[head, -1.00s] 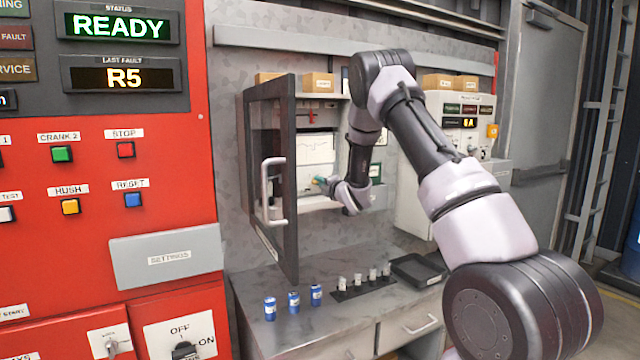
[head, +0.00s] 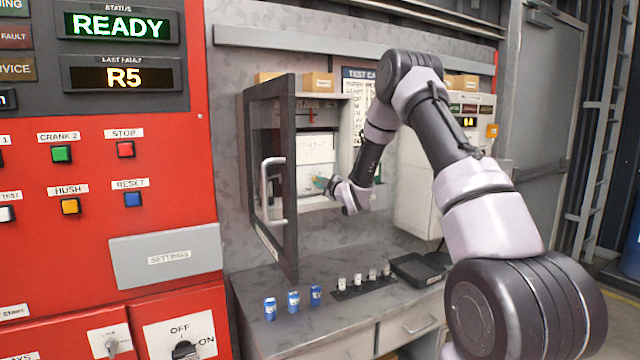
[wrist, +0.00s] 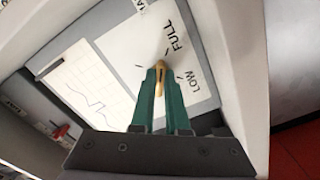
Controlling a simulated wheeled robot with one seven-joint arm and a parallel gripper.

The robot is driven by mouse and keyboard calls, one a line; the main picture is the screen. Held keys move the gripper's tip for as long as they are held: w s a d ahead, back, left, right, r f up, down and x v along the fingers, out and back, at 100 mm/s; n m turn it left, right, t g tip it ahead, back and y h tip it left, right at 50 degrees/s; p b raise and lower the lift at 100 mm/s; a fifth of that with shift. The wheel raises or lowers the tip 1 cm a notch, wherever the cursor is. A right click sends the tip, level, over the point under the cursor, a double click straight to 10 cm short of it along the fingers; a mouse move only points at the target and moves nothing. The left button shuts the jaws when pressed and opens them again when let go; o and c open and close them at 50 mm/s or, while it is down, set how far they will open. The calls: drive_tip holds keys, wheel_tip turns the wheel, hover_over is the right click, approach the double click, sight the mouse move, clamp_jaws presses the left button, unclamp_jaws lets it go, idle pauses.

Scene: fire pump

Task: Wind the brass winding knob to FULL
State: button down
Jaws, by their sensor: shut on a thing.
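The brass winding knob (wrist: 160,76) shows in the wrist view as a narrow brass piece between my green fingertips, on a white panel (wrist: 120,45). The panel carries tick marks and the words FULL and LOW beside the knob. My gripper (wrist: 158,88) is shut on the knob. In the head view my gripper (head: 328,185) is inside the open cabinet at the white panel, and the knob itself is too small to make out there. My fingers hide part of the knob, so its exact pointing is hard to tell.
The open cabinet door (head: 291,180) with its grey handle stands just left of my gripper. A chart with a traced line (wrist: 92,88) is beside the knob. Blue cans (head: 293,302) and small white-topped items (head: 358,280) stand on the bench below.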

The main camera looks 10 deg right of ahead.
drive_tip(key=shift+m, duration=0.6)
drive_tip(key=c, duration=0.9)
unclamp_jaws()
drive_tip(key=v, duration=1)
drive_tip(key=shift+s+d, duration=0.1)
drive_tip(key=shift+s, duration=0.3)
